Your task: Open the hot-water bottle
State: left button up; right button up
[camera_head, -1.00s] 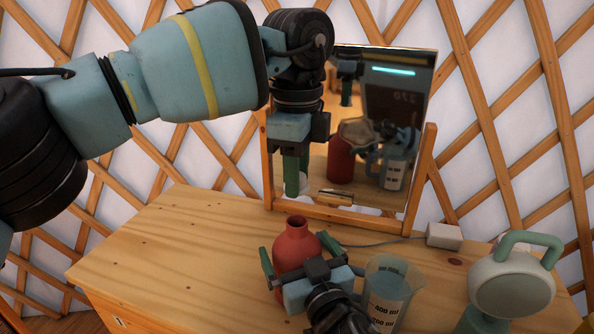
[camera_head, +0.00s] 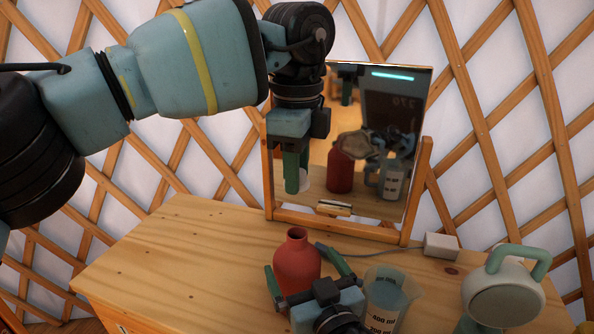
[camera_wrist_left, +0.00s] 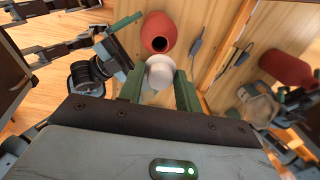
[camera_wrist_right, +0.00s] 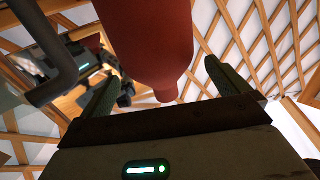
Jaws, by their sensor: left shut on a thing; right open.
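The hot-water bottle (camera_head: 297,262) is a red bottle standing upright on the wooden cabinet top, its neck open and dark inside. It also shows in the left wrist view (camera_wrist_left: 158,28) and the right wrist view (camera_wrist_right: 150,40). My left gripper (camera_head: 292,172), above and behind the bottle in front of the mirror, is shut on a white cap (camera_wrist_left: 159,72), which is clear of the neck. In the head view the cap is mostly hidden by the green fingers. My right gripper (camera_head: 308,272) is open, low in front, its fingers on either side of the bottle and apart from it.
A measuring jug (camera_head: 388,298) stands close to the right of my right gripper. A framed mirror (camera_head: 410,130) stands behind, showing reflections. A white rounded thing with a green handle (camera_head: 503,292) is at the right. The left of the cabinet top (camera_head: 180,265) is clear.

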pick_arm(q)
jog(key=shift+s+r+p, duration=0.2)
jog(key=shift+r+p, duration=0.15)
jog(key=shift+r, duration=0.65)
pick_arm(e)
jog(key=shift+s+d+r, duration=0.15)
jog(key=shift+s+r, duration=0.05)
jog(key=shift+s, duration=0.25)
jog(key=shift+s+d+r, duration=0.15)
jog(key=shift+s+r, duration=0.05)
jog(key=shift+s, duration=0.2)
jog(key=shift+s, duration=0.1)
pick_arm(q)
jog(key=shift+w+f+b, duration=0.2)
jog(key=shift+f+b, duration=0.25)
jog(key=shift+f, duration=0.8)
pick_arm(e)
jog(key=v, duration=1.1)
jog(key=shift+s+d, duration=0.25)
jog(key=shift+s, duration=0.1)
